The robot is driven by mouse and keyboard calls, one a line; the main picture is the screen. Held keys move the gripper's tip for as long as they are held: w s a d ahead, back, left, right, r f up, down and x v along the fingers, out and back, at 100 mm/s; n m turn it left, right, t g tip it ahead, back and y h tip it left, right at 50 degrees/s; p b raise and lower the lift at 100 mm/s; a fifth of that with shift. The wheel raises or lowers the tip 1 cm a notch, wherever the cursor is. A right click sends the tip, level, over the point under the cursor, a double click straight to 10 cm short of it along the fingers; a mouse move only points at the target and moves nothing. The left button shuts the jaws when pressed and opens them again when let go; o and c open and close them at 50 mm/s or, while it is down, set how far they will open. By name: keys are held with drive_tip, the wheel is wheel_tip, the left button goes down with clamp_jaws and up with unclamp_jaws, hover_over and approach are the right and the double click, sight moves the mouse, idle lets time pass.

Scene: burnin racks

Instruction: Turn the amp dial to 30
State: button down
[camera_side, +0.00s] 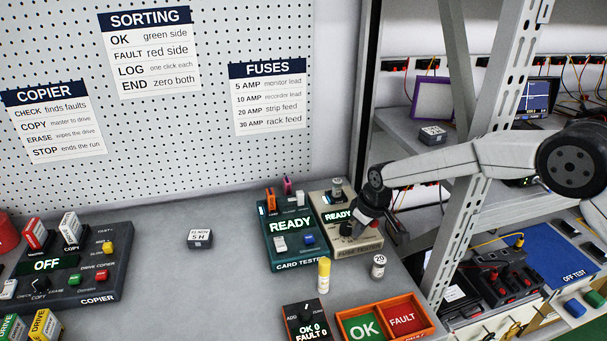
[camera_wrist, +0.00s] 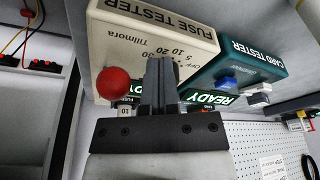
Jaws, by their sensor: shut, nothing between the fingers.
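The beige fuse tester (camera_side: 360,247) stands on the bench with a lit READY display. In the side view my gripper (camera_side: 362,218) is low over the tester's face. A red ball-shaped knob (camera_wrist: 113,82) is beside the fingers.
The card tester (camera_side: 282,250) stands close on the left, also lit READY. A fuse (camera_side: 337,187) stands at the tester's back. A yellow cylinder (camera_side: 324,275), a small jar marked 20 (camera_side: 378,266) and an OK/FAULT tray (camera_side: 340,325) are in front. A shelf post (camera_side: 470,150) rises at right.

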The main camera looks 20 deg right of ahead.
drive_tip(key=shift+w+a+v, duration=0.1)
drive_tip(key=shift+w+v, duration=0.1)
drive_tip(key=shift+v, duration=0.75)
drive_tip(key=shift+w+a+v, duration=0.15)
drive_tip(key=shift+w+v, duration=0.05)
drive_tip(key=shift+v, duration=0.75)
drive_tip(key=shift+w+a+v, duration=0.1)
drive_tip(key=shift+w+v, duration=0.1)
drive_tip(key=shift+v, duration=0.75)
drive_tip(key=shift+r, duration=0.3)
drive_tip(key=shift+s, duration=0.1)
drive_tip(key=shift+s+a, duration=0.1)
drive_tip(key=shift+s, duration=0.1)
drive_tip(key=s+d+r+n+g+h, duration=0.1)
drive_tip(key=s+r+n+g, duration=0.15)
drive_tip(key=s, duration=0.55)
drive_tip(key=s+d+r+n+g+h, duration=0.1)
drive_tip(key=s+r+n, duration=0.15)
drive_tip(key=s, duration=0.55)
drive_tip(key=s+d+f+m+t, duration=0.1)
drive_tip(key=s+d+m+t, duration=0.2)
drive_tip(key=s+d+m, duration=0.8)
drive_tip(key=s+d, duration=0.3)
drive_tip(key=d, duration=0.2)
drive_tip(key=shift+d+f+t+y, duration=0.2)
drive_tip(key=shift+d+t+y, duration=0.1)
drive_tip(key=shift+t, duration=0.05)
